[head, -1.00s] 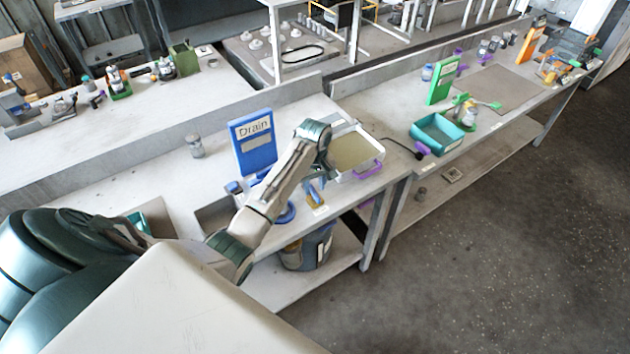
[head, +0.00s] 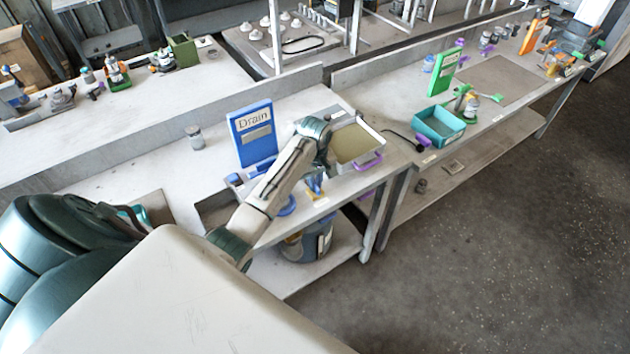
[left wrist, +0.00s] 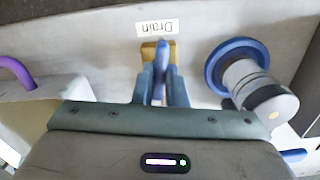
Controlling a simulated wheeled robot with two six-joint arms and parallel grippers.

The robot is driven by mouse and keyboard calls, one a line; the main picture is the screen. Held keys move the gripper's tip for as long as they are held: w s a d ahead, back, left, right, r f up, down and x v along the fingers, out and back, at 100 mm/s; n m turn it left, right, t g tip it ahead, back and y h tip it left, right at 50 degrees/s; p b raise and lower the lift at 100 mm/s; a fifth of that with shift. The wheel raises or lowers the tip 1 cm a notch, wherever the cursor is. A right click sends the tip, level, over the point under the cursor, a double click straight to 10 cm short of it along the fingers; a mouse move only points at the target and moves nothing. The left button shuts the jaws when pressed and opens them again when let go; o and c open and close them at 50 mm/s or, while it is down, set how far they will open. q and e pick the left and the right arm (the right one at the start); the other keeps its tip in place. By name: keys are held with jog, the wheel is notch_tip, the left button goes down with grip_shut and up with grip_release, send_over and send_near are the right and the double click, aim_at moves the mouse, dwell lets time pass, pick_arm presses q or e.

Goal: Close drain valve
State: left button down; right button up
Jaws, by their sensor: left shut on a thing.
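The drain valve has a brass-coloured body (head: 319,199) near the front edge of the bench, below the blue Drain sign (head: 252,134). In the left wrist view its blue lever (left wrist: 161,58) stands between my fingers, in front of the brass body (left wrist: 149,50), lined up with the fingers. My left gripper (head: 314,184) is shut on the lever; the gripper also shows in the left wrist view (left wrist: 161,92). A white Drain label (left wrist: 157,28) is on the bench edge beside the valve. The fingers partly hide the valve. My right gripper is not in view.
A tray with a purple handle (head: 366,163) is on the other side. A dark bucket (head: 308,243) sits on the lower shelf. The floor in front is clear.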

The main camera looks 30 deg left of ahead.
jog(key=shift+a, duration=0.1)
pick_arm(q)
jog(key=shift+m, duration=1)
jog(key=m, duration=0.3)
jog(key=shift+m, duration=0.3)
jog(key=m, duration=0.9)
jog(key=shift+m, duration=0.6)
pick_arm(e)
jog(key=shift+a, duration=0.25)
pick_arm(q)
jog(key=c, duration=1.5)
grip_release()
